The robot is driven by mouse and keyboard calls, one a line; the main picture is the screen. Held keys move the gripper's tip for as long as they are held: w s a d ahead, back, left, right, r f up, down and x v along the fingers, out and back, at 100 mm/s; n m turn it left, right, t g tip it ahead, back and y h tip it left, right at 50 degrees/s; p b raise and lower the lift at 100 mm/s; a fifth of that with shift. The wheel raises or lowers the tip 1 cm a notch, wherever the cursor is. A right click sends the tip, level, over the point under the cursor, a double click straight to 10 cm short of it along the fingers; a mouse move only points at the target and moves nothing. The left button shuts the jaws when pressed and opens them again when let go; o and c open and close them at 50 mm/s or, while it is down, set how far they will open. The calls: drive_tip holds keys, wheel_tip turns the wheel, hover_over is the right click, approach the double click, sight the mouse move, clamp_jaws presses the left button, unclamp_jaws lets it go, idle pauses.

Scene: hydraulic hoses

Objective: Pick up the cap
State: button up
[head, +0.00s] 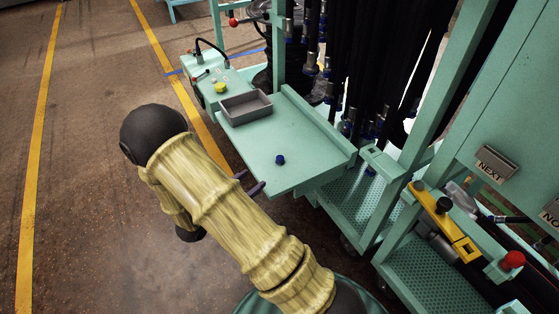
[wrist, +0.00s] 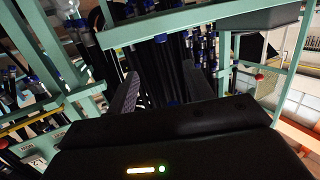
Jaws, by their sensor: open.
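A small blue cap (head: 280,160) sits on the green work table (head: 310,165), toward its front, in the head view. My gripper (head: 253,179) is at the table's near left edge, apart from the cap and to its lower left. Its two dark fingers are spread with nothing visible between them; my arm hides the rest of the hand. The fingers also show in the wrist view. I cannot tell whether a small blue patch low between them there is the cap.
A grey open tray (head: 246,107) stands on the table's far left part. A raised ledge (head: 318,122) runs along the table's back. Dark hoses with metal ends (head: 375,60) hang behind it. A yellow bracket (head: 445,222) is at the right. The table around the cap is clear.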

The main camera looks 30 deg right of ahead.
sight(278, 159)
drive_tip(key=b+x, duration=0.3)
drive_tip(key=x, duration=0.8)
drive_tip(key=shift+w+f, duration=0.1)
drive_tip(key=shift+w+d, duration=0.15)
drive_tip(key=shift+d, duration=0.1)
drive_tip(key=shift+b, duration=0.3)
drive_tip(key=shift+w+d+f, duration=0.1)
drive_tip(key=shift+w+d, duration=0.05)
drive_tip(key=shift+d, duration=0.1)
drive_tip(key=b+x, duration=0.2)
drive_tip(key=x, duration=0.2)
drive_tip(key=shift+w+d, duration=0.2)
drive_tip(key=shift+d, duration=0.05)
drive_tip(key=shift+c, duration=0.3)
drive_tip(key=c, duration=1)
